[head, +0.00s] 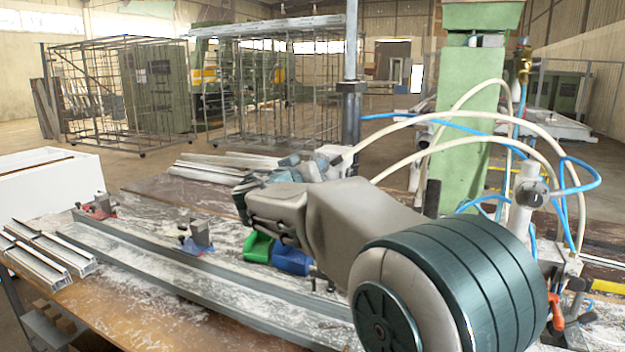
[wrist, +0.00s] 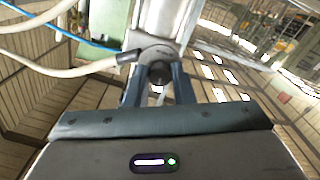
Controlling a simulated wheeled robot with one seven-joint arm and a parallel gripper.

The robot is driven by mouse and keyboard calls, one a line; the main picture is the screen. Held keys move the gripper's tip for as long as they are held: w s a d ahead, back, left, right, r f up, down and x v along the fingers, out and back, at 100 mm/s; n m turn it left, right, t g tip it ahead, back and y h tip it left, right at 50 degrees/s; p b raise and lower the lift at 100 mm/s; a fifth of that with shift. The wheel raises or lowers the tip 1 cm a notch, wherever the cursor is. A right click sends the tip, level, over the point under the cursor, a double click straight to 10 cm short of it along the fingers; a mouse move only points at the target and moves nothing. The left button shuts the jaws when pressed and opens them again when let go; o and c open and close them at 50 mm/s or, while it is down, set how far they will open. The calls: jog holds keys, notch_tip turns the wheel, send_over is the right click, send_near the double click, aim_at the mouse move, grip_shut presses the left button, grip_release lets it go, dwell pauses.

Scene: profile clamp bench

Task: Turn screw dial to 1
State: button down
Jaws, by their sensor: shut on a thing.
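The screw dial (wrist: 160,73) is a small dark round knob on the end of a grey metal cylinder, in the upper middle of the wrist view. My gripper (wrist: 158,88) has one finger on each side of it and is shut on it. The number the dial stands at cannot be read. In the head view my gripper (head: 298,167) is at the middle, up against the grey clamp cylinder (head: 332,158), and my own wrist partly covers it. The dial itself cannot be made out there.
A white hose (wrist: 85,72) and a blue hose (wrist: 62,33) run to the cylinder's left in the wrist view. A similar cylinder (head: 530,187) stands at the right by a green column (head: 465,130). Green (head: 258,246) and blue (head: 291,260) blocks and long metal profiles (head: 200,272) lie on the dusty bench.

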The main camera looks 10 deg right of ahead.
jog(key=n+b, duration=0.6)
jog(key=n, duration=0.3)
jog(key=shift+n, duration=0.3)
dwell(0.3)
jog(key=c, duration=1.2)
grip_release()
jog(key=shift+c, duration=0.2)
jog(key=b+v, duration=0.3)
jog(key=v, duration=1.1)
